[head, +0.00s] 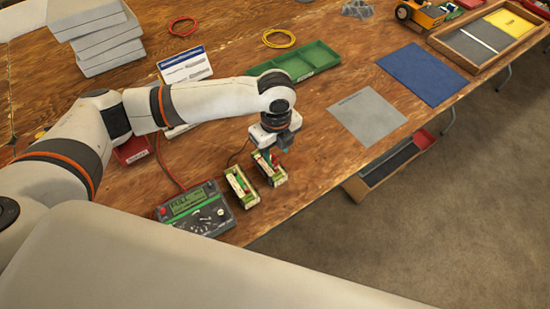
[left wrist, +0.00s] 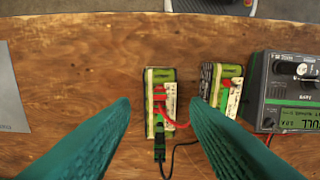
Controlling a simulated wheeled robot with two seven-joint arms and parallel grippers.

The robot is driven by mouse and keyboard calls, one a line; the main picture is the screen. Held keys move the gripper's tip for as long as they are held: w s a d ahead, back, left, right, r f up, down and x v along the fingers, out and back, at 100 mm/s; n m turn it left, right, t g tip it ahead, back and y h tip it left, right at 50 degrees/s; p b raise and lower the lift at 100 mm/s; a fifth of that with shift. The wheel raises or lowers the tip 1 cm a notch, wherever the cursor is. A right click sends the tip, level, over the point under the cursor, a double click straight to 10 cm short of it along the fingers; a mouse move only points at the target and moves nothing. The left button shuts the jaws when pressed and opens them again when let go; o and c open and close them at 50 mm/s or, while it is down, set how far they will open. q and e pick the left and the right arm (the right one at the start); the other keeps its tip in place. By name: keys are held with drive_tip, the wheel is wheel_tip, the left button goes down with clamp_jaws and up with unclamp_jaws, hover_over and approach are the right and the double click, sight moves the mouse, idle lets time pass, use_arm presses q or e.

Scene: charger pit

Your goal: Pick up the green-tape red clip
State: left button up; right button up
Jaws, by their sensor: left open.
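My left gripper (head: 280,150) is open above the farther of two battery packs (head: 270,168). In the left wrist view its two teal fingers (left wrist: 160,106) stand either side of that pack (left wrist: 148,88), holding nothing. A red clip (left wrist: 160,94) with a red wire lies on the pack between the fingertips. A dark green-and-black clip (left wrist: 159,142) with a black wire is at the pack's near end. My right gripper is not seen.
A second battery pack (head: 242,186) with a red part on it stands close beside, next to the charger (head: 195,210). A green tray (head: 300,63) and a grey mat (head: 367,116) lie beyond. The table's front edge is close to the packs.

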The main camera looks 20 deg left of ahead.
sight(275, 158)
use_arm(q)
wheel_tip(275, 158, down, 5)
drive_tip(key=shift+a+f+p, duration=0.1)
drive_tip(key=shift+f+p, duration=0.05)
drive_tip(key=shift+p, duration=0.3)
drive_tip(key=shift+c, duration=0.2)
drive_tip(key=c, duration=0.8)
